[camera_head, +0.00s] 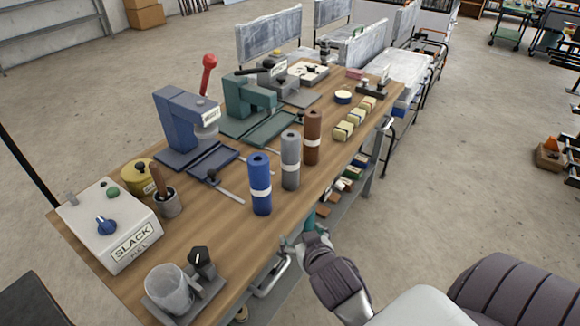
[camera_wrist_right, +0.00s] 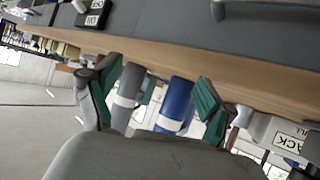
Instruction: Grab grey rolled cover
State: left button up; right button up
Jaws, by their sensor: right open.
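The grey rolled cover (camera_head: 290,162) stands upright on the wooden bench with a white band around it. It stands between a blue roll (camera_head: 260,184) and a brown roll (camera_head: 312,138). My right gripper (camera_head: 310,222) is at the bench's near edge, apart from the rolls. In the right wrist view the open gripper (camera_wrist_right: 155,97) has green-padded fingers spread wide. The grey roll (camera_wrist_right: 127,97) and blue roll (camera_wrist_right: 177,106) appear beyond and between the fingers, with nothing gripped. My left gripper is not in view.
The wooden bench (camera_head: 225,226) carries a blue press (camera_head: 180,122), a green press (camera_head: 240,100) and a SLACK box (camera_head: 110,222). Several yellow blocks (camera_head: 356,116) lie right of the rolls. A lower shelf (camera_head: 340,207) holds small blocks.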

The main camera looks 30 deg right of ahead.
aim_at(293, 150)
jog(key=w+d+r+m+t+h, duration=0.1)
jog(key=w+d+r+t, duration=0.15)
jog(key=r, duration=0.35)
jog(key=w+d+r+m+t+h, duration=0.1)
jog(key=w+d+r+t+h, duration=0.15)
jog(key=r, duration=0.35)
jog(key=shift+y, duration=0.45)
jog(key=x, duration=0.7)
jog(key=shift+w+a+r+p, duration=0.2)
jog(key=shift+w+p, duration=0.1)
jog(key=x, duration=0.3)
jog(key=a+p+x, duration=0.1)
jog(key=x, duration=0.1)
jog(key=shift+w+d+r, duration=0.1)
jog(key=shift+w+r, duration=0.2)
jog(key=shift+r, duration=0.1)
jog(key=shift+w+d, duration=0.1)
jog(key=shift+w, duration=0.05)
grip_shut()
